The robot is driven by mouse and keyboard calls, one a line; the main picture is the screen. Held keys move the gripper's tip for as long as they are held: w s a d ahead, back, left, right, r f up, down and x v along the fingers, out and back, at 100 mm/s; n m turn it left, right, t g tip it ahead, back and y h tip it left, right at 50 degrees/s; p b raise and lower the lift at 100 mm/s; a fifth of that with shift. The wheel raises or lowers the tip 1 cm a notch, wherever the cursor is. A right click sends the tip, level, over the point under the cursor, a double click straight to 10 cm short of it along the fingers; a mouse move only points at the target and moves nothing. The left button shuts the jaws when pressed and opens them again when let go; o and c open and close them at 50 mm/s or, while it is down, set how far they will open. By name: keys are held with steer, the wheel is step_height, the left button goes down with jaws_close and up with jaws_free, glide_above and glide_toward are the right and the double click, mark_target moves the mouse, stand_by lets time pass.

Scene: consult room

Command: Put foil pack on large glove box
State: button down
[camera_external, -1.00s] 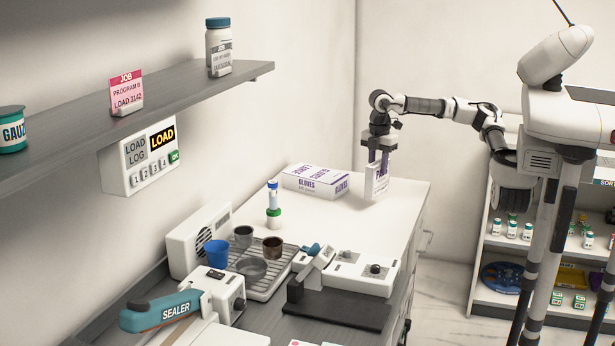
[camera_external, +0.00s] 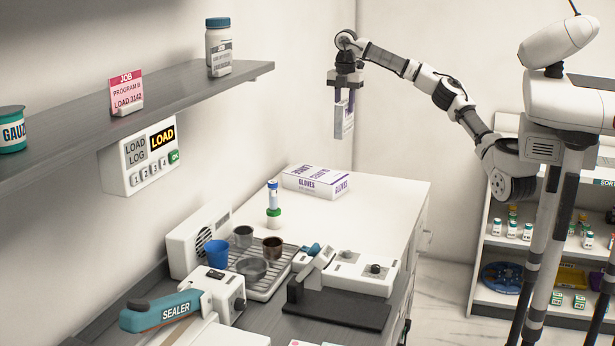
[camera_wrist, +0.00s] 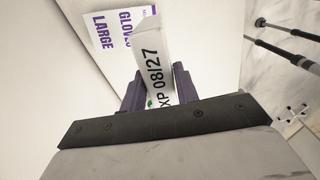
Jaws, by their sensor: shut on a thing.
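The foil pack (camera_external: 344,122) is a pale upright pack held in my gripper (camera_external: 344,102), which is shut on it. In the wrist view the pack (camera_wrist: 155,65) shows "XP 08/27" between the purple fingers of my gripper (camera_wrist: 158,92). The large glove box (camera_external: 316,182) is white with purple print and lies flat on the counter. The pack hangs well above the counter, above and slightly right of the box in the external view. In the wrist view the glove box (camera_wrist: 112,28), marked "LARGE", lies beyond the pack, which partly covers it.
The white counter (camera_external: 385,200) is clear right of the box. A small tube on a green base (camera_external: 273,212) stands left of it. A wire rack (camera_external: 272,284) with several cups and a sealer (camera_external: 165,310) are nearer. A wall shelf (camera_external: 130,112) hangs at the upper left.

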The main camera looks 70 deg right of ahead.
step_height(320, 180, up, 4)
steer(key=w+p, duration=0.1)
steer(key=w, duration=0.1)
step_height(320, 180, down, 20)
steer(key=p, duration=0.2)
steer(key=shift+d+n+p, duration=0.2)
steer(key=shift+n+p, duration=0.1)
steer(key=shift+n, duration=0.1)
steer(key=shift+f, duration=0.15)
steer(key=c, duration=1.1)
jaws_free()
steer(key=shift+o, duration=0.2)
step_height(320, 180, up, 12)
steer(key=b, duration=0.2)
steer(key=shift+r+b, duration=0.2)
steer(key=shift+b, duration=0.15)
